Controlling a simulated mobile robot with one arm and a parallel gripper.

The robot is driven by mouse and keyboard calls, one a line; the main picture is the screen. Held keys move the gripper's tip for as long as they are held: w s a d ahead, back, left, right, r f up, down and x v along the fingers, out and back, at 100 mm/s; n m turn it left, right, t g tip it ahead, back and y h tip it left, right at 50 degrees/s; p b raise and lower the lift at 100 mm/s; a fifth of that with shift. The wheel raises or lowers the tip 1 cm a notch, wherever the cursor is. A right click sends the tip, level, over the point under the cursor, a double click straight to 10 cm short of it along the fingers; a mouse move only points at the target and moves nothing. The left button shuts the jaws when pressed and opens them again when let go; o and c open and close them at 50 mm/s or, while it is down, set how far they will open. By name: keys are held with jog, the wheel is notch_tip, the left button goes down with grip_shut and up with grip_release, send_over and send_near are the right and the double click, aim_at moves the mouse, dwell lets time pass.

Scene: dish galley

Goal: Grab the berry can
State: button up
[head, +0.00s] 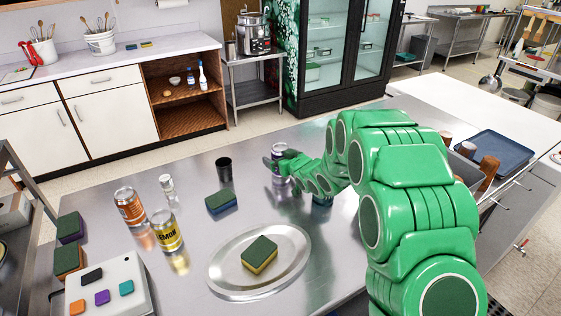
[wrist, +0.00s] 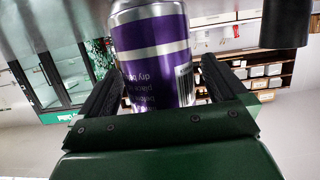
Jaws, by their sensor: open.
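The purple and silver can (head: 279,149), which I take as the berry can, stands on the steel counter in the head view, partly hidden by my gripper (head: 275,166). In the wrist view the purple can (wrist: 152,62) is between the two dark fingers of my gripper (wrist: 158,85). The fingers are open, one on each side of it. A barcode and small white print show on its side; no flavour name is readable. Whether either finger touches it I cannot tell.
A black cup (head: 224,169) and a blue-green sponge (head: 221,202) stand left of my gripper. An orange can (head: 130,207), a yellow lemon can (head: 166,231) and a small bottle (head: 167,187) are further left. An oval plate (head: 224,281) bears a yellow-green sponge (head: 259,254).

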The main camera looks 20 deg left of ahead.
jog(key=shift+c, duration=0.4)
jog(key=c, duration=1.4)
jog(key=shift+o, duration=0.2)
jog(key=shift+r, duration=0.35)
notch_tip(320, 180, up, 2)
jog(key=shift+r, duration=0.1)
jog(key=s+d+r, duration=0.6)
jog(key=s+r, duration=0.4)
jog(key=s, duration=0.2)
jog(key=shift+s, duration=0.3)
